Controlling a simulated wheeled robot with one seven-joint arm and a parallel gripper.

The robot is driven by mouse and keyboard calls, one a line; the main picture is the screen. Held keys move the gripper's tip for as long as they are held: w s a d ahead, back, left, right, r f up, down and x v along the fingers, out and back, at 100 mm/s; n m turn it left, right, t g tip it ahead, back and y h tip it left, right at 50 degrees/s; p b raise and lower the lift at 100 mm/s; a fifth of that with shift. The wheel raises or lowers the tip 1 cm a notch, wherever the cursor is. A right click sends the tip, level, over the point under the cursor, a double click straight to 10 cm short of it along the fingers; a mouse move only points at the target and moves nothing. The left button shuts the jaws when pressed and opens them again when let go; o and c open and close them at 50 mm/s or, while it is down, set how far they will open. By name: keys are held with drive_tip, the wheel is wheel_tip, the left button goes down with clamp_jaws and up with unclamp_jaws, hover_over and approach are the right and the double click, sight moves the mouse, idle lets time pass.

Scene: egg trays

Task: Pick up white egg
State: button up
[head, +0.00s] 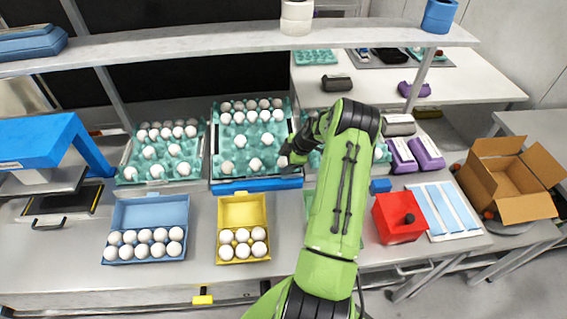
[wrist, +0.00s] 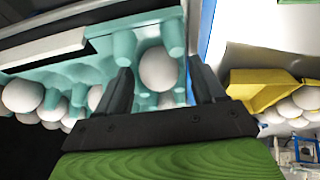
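My gripper (wrist: 160,64) is open in the wrist view, with its two dark fingers on either side of a white egg (wrist: 158,70). Gaps show between the egg and both fingers. The egg sits against a teal egg tray (wrist: 105,38) with tall pegs. In the head view my gripper is at the right edge of the middle teal tray (head: 215,150), mostly hidden by my green arm. A white egg (head: 283,161) shows beside it. Several more white eggs lie in the middle tray and in the left teal tray (head: 127,160).
A blue carton (head: 150,212) and a yellow carton (head: 242,207), both open and holding white eggs, stand in front of the trays. A red box (head: 396,222) and an open cardboard box (head: 520,180) are at the right. A shelf (head: 220,43) spans above the trays.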

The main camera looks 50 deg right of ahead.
sight(285, 160)
drive_tip(key=c, duration=0.5)
wheel_tip(285, 160, up, 10)
drive_tip(key=shift+b, duration=0.45)
